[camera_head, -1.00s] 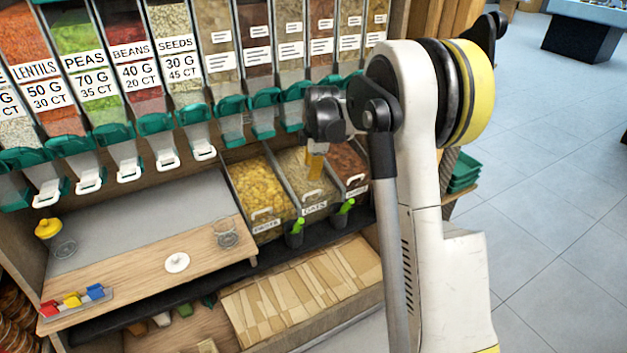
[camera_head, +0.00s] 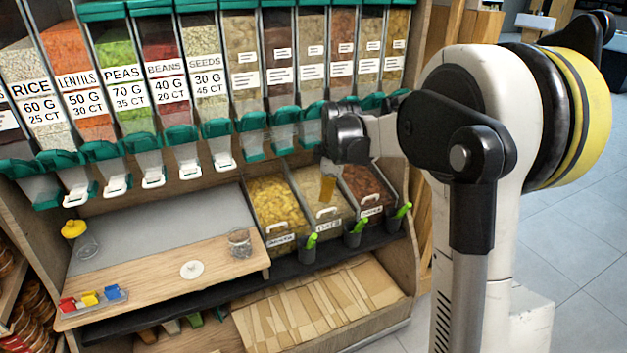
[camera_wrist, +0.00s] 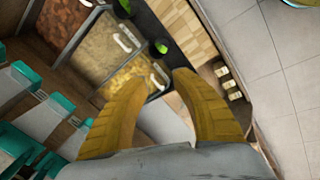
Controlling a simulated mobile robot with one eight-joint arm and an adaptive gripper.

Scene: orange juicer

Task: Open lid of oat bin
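The oat bin (camera_head: 307,187) is the middle of three low bins. It has a clear sloped lid with a pale handle (camera_head: 326,212), and the lid looks shut. My gripper (camera_head: 327,188) hangs over the oat bin in the head view, its yellow fingers pointing down; I cannot tell whether they touch the lid. In the wrist view my gripper (camera_wrist: 162,70) is open and empty, its two fingers well apart. There the oat bin (camera_wrist: 103,45) lies beyond the left fingertip, and the yellow-flake bin (camera_wrist: 132,76) shows between the fingers.
The yellow-flake bin (camera_head: 271,197) stands left of the oat bin and a brown bin (camera_head: 366,183) right. Green-handled scoops sit in dark cups (camera_head: 355,239) along the front. Dispensers with green spouts (camera_head: 252,122) hang above. A wooden board (camera_head: 165,274) lies left.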

